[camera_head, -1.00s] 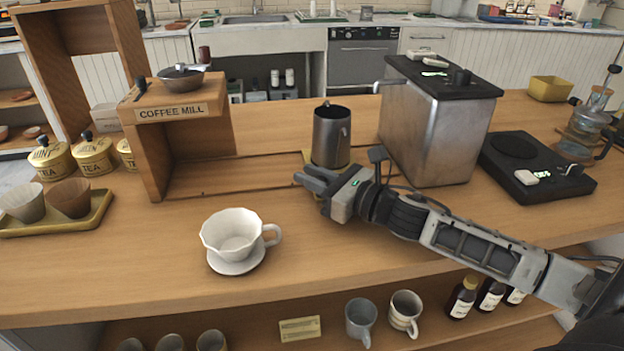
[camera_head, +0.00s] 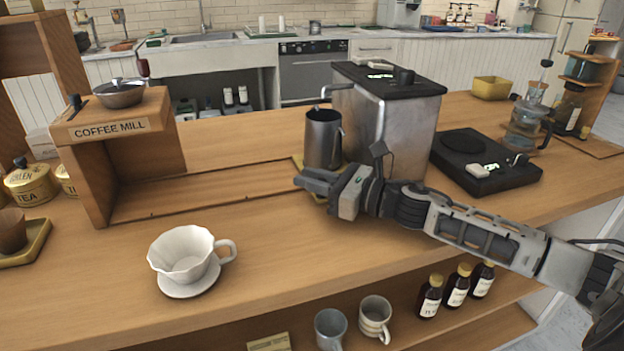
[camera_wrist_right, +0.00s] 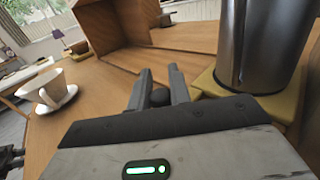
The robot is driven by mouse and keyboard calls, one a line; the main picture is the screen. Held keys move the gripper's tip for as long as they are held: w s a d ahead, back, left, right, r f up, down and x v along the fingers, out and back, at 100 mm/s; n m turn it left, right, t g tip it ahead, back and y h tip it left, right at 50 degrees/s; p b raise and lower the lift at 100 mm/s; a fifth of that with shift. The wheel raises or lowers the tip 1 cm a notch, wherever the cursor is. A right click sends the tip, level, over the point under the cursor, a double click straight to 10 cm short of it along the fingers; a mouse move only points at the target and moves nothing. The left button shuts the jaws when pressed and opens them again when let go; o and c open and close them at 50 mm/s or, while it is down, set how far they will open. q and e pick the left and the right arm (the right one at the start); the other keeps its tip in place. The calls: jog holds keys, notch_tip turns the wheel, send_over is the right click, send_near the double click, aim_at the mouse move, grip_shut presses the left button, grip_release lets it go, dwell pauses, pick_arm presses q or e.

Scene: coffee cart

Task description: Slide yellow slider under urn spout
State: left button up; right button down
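The yellow slider (camera_head: 297,163) is a flat plate at the right end of a groove in the wooden counter. A tall metal pitcher (camera_head: 322,140) stands upright on it. The urn (camera_head: 392,120) is a steel box with a black top; its spout (camera_head: 325,91) appears just above the pitcher's rim. My right gripper (camera_head: 305,182) is low in front of the slider, fingers apart. In the right wrist view the right gripper (camera_wrist_right: 158,82) has a dark round part between its fingers, and the slider (camera_wrist_right: 206,82) lies just right of them; contact is unclear.
The coffee mill stand (camera_head: 128,140) is left of the groove. A white cup (camera_head: 183,255) on a saucer sits at the front left. Mugs and bottles stand on the lower shelf.

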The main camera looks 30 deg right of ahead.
jog(key=c, duration=1.3)
grip_release()
jog(key=shift+d, duration=0.3)
jog(key=shift+s, duration=0.1)
jog(key=shift+s+d+f, duration=0.1)
jog(key=shift+s+d, duration=0.15)
jog(key=shift+s, duration=0.25)
jog(key=v, duration=1.4)
jog(key=shift+s+d, duration=0.15)
jog(key=shift+s, duration=0.2)
